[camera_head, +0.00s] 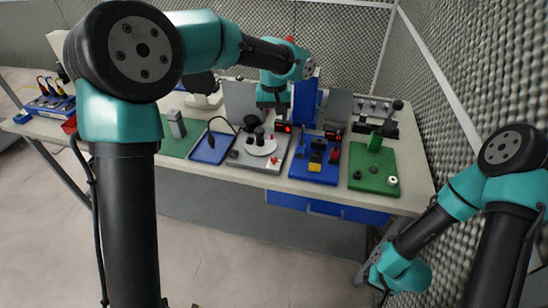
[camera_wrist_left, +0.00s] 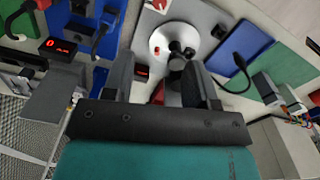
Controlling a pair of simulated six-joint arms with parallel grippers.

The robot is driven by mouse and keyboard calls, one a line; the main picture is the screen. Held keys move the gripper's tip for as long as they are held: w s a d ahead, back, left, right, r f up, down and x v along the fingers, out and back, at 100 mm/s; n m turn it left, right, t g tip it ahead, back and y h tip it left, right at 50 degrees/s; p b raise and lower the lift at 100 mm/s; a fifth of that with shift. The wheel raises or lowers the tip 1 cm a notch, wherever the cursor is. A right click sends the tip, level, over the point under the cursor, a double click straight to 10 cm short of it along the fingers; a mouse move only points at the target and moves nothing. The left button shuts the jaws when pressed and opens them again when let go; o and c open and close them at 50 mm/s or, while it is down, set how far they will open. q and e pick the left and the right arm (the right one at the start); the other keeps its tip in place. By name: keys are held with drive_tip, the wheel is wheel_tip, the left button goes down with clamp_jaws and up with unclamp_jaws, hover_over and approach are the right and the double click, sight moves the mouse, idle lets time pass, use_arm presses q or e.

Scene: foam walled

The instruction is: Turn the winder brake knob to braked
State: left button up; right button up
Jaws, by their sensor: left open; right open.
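A grey station (camera_head: 240,158) on the bench carries a white disc with dark knobs; the disc also shows in the left wrist view (camera_wrist_left: 160,42). A small red part (camera_wrist_left: 157,57) sits at the disc's edge. I cannot tell which part is the winder brake knob or how it is set. My left gripper (camera_head: 277,112) hangs above the back of this station. In the left wrist view its two dark fingers (camera_wrist_left: 157,72) are apart with nothing held, and the disc lies beyond them. My right wrist (camera_head: 401,270) is low at the right, off the bench; its fingers do not show.
A blue board (camera_head: 313,173) and a green board (camera_head: 372,184) stand right of the grey station. A blue tray (camera_head: 209,148) with a dark bent lamp lies left. Upright grey panels (camera_head: 240,97) stand behind. A foam wall (camera_head: 465,80) closes the right side.

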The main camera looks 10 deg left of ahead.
sight(274, 159)
use_arm(q)
drive_tip(key=shift+f, duration=0.1)
idle(0.3)
wheel_tip(274, 159, down, 17)
drive_tip(key=shift+f, duration=0.1)
idle(0.6)
drive_tip(key=shift+c, duration=0.4)
drive_tip(key=c, duration=0.9)
drive_tip(key=shift+o, duration=0.2)
